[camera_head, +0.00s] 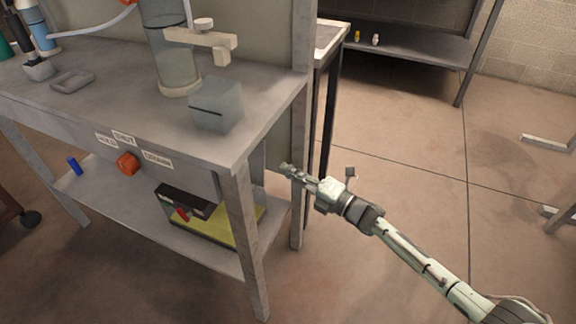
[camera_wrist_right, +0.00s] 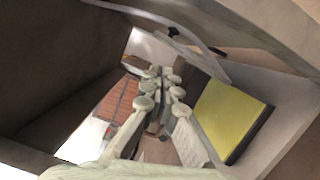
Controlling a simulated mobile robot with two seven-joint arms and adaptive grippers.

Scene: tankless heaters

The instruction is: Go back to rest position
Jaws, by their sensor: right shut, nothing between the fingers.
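My right gripper (camera_head: 287,170) is shut and empty. In the head view its arm comes in from the lower right, and its tip is beside the right end of the grey workbench (camera_head: 270,125). In the right wrist view the two fingers of the right gripper (camera_wrist_right: 162,75) lie close together with nothing between them. My left gripper is in neither view.
The bench carries a glass cylinder (camera_head: 172,60) and a grey box (camera_head: 217,103). A black and yellow box (camera_head: 235,225) lies on the lower shelf. Open floor (camera_head: 420,150) is to the right.

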